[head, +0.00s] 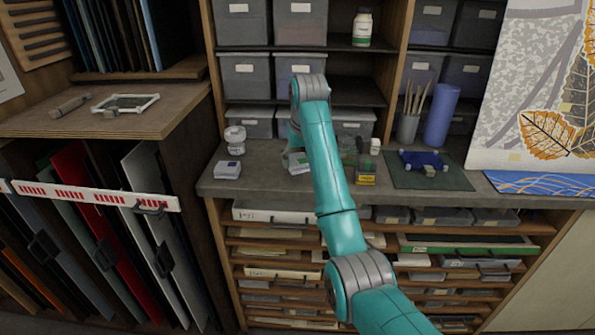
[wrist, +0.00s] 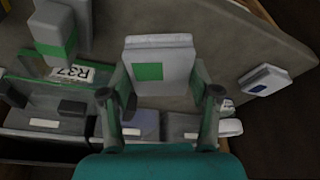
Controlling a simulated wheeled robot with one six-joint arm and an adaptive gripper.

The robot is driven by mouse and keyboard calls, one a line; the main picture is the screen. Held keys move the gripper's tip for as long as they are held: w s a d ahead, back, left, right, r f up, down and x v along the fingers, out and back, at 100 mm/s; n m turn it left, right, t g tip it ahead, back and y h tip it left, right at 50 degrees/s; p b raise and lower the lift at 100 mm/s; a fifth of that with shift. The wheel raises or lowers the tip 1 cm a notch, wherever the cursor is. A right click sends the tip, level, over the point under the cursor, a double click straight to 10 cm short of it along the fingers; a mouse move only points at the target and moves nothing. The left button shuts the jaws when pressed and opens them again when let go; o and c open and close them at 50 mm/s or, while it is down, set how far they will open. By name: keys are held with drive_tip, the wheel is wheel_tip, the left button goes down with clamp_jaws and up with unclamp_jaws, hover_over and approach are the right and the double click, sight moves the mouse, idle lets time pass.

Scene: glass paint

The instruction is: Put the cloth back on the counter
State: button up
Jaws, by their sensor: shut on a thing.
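The cloth, a folded pale grey-white block with a green square on it, lies between my fingers in the wrist view (wrist: 172,53). It also shows low over the counter in the head view (head: 299,164). My gripper (wrist: 160,85) is shut on the cloth, one finger against each side. In the head view my gripper (head: 292,152) is partly hidden by my arm. The counter (head: 260,187) is grey and spreads under and around the cloth. I cannot tell whether the cloth touches the counter.
A similar folded white block with a blue square (head: 228,169) sits to the left, with a white jar (head: 235,140) behind it. Bottles and a yellow-labelled item (head: 366,178) stand close on the right. A green mat (head: 440,178) lies further right. Grey bins (head: 250,122) line the back.

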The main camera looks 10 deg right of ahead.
sight(298, 170)
drive_tip(key=shift+f, duration=2.05)
drive_tip(key=shift+f, duration=0.1)
drive_tip(key=o, duration=1.1)
